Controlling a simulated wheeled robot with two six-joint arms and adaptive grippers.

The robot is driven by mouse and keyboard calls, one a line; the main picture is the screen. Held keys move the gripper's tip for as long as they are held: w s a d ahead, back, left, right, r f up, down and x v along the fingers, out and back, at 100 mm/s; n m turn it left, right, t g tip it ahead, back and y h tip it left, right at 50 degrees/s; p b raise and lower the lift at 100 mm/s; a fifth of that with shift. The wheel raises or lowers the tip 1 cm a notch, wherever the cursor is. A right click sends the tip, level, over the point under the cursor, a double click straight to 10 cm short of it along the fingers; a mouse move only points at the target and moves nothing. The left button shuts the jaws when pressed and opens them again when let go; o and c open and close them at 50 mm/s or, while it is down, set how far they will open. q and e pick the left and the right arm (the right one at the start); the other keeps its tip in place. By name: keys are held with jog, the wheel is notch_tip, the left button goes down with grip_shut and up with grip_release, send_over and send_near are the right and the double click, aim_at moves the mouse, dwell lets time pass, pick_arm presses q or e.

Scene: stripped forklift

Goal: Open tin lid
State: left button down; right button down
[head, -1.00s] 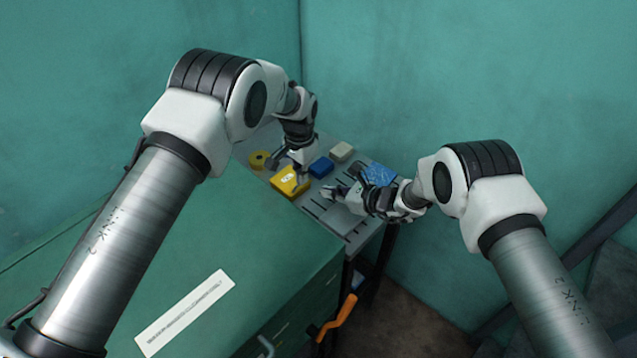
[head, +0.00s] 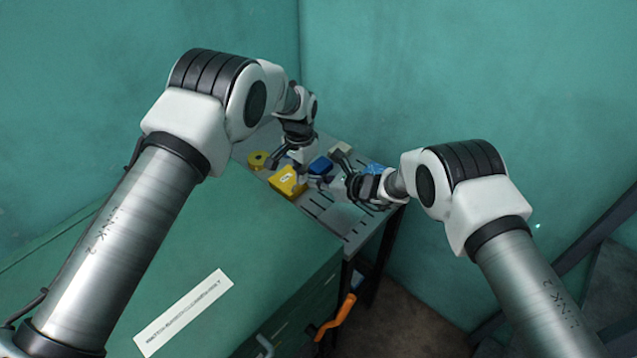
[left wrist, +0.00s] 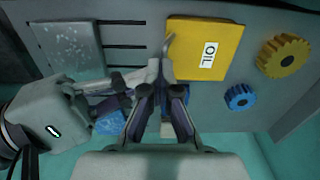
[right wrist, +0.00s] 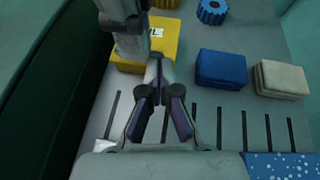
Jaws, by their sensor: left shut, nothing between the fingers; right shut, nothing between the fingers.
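The yellow tin with a white OIL label (left wrist: 205,48) sits on the grey slotted bench top; it also shows in the head view (head: 286,183) and the right wrist view (right wrist: 166,42). My left gripper (left wrist: 166,68) is shut and empty at the tin's edge; I cannot tell whether it touches. My right gripper (right wrist: 158,68) is shut and empty, its fingertips close to the tin's near side in the right wrist view. My left gripper's fingers cover part of the tin there. I see no open gap at the lid.
A blue block (right wrist: 221,69) and a beige block (right wrist: 281,79) stand beside the tin. A yellow gear (left wrist: 284,56) and a blue gear (left wrist: 240,97) lie nearby. A speckled grey plate (left wrist: 70,50) and a blue speckled item (right wrist: 281,166) lie on the bench. Walls close in the corner behind.

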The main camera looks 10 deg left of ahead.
pick_arm(q)
jog(key=c, duration=1.3)
grip_release()
jog(key=shift+s+d+f, duration=0.1)
jog(key=shift+s+f, duration=0.1)
jog(key=shift+f, duration=0.05)
pick_arm(e)
jog(key=shift+w+a+r, duration=0.2)
jog(key=shift+a+r, duration=0.05)
jog(key=shift+r, duration=0.4)
pick_arm(q)
jog(key=shift+r, duration=0.1)
pick_arm(e)
jog(key=shift+f, duration=0.15)
